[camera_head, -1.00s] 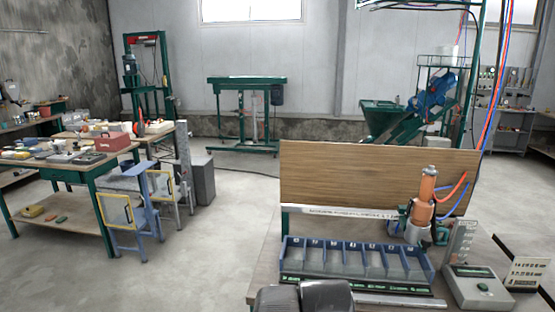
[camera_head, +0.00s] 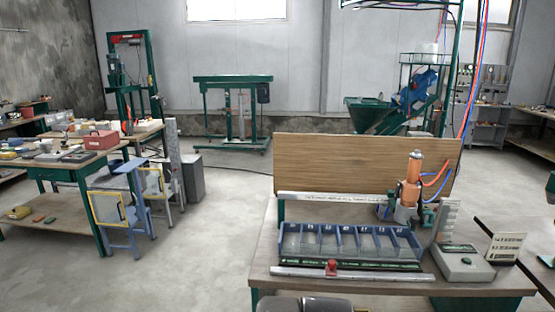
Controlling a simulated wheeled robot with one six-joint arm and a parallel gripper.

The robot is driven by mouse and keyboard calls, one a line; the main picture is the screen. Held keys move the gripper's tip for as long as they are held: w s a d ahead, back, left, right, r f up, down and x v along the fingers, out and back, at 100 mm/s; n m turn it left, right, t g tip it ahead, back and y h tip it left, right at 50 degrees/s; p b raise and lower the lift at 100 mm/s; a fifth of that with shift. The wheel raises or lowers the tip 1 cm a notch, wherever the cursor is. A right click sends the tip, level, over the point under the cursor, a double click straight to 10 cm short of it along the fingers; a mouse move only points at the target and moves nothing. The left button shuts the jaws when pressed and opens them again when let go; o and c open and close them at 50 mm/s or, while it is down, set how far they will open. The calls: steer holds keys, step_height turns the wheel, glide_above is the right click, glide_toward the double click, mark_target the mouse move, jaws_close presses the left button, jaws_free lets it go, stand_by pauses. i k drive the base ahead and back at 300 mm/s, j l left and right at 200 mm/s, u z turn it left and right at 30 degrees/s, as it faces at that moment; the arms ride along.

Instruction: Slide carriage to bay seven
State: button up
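A row of blue-walled bays (camera_head: 348,243) with small number labels stands on the workbench. A metal rail (camera_head: 380,275) runs along the bench's front, below the bays. An orange cylinder unit (camera_head: 412,180) with red and blue hoses stands upright behind the right end of the bays. My gripper is not visible; only a dark rounded part of mine shows at the bottom edge.
A wooden panel (camera_head: 350,163) rises behind the bays. A grey box with a green button (camera_head: 464,262) and an upright label card (camera_head: 505,247) stand at the bench's right. Blue folding frames (camera_head: 122,213) stand at left. The floor between is clear.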

mark_target(404, 216)
steer(key=k+l+u, duration=0.2)
steer(key=k+l, duration=0.2)
steer(key=i+l+z, duration=0.25)
steer(key=i, duration=0.3)
steer(key=i+l+z, duration=0.2)
steer(key=i, duration=0.4)
